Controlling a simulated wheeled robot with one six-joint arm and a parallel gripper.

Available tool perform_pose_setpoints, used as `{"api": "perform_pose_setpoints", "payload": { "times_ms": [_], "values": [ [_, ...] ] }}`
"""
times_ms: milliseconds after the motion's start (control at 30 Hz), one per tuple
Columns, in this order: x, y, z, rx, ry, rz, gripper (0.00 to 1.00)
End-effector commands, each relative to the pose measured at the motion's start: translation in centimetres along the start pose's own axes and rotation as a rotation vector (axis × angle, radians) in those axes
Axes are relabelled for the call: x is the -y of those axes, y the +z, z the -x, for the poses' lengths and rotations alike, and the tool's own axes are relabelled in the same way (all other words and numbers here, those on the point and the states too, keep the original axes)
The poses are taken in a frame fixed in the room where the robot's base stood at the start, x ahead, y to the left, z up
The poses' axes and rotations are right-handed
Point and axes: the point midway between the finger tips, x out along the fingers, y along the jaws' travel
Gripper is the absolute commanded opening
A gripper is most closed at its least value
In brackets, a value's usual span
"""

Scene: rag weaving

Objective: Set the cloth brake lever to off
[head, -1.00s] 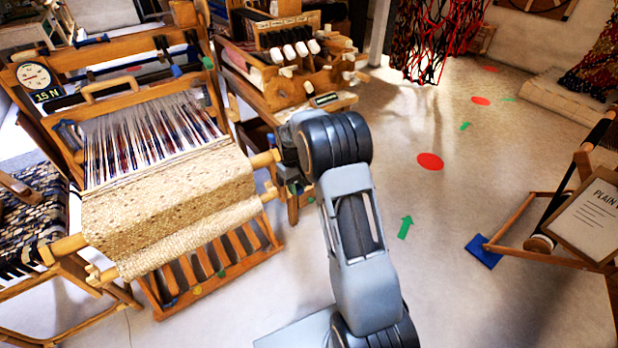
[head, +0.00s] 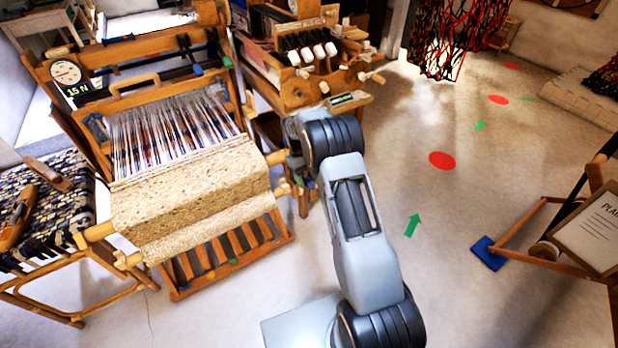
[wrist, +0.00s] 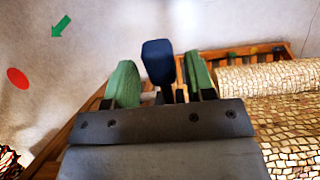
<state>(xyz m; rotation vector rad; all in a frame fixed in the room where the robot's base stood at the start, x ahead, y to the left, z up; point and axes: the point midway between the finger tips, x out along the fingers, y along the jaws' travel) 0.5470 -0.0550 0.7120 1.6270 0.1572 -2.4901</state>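The wrist view shows a dark blue lever handle (wrist: 157,60) standing up between the two green fingers of my gripper (wrist: 160,78). The fingers are apart, with a visible gap to the handle on both sides. The handle looks nearer the right finger; whether it touches is not clear. The lever's lower part is hidden behind the gripper body. In the head view, the wooden loom (head: 150,75) with its cream woven cloth (head: 195,195) is left of my arm. My gripper and the brake lever are hidden there behind my arm at the loom's right side.
A bench with woven seat (head: 50,205) stands left of the loom. A wooden device with white-tipped levers (head: 310,75) stands behind my arm. A sign on a stand (head: 590,235) is at the right. The floor between is open, with red spots (head: 441,160) and green arrows (head: 412,225).

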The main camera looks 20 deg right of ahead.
Motion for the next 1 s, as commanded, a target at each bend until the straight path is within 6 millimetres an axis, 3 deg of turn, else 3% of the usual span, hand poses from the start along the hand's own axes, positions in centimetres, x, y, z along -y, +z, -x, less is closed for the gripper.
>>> {"api": "perform_pose_setpoints", "payload": {
  "times_ms": [267, 433, 1000],
  "values": [
    [0.0, 0.0, -0.1, 0.002, -0.001, 0.001, 0.55],
    [0.0, 0.0, 1.1, 0.0, 0.0, 0.0, 0.55],
    [0.0, -0.1, 11.8, -0.001, 0.0, 0.0, 0.55]
  ]
}}
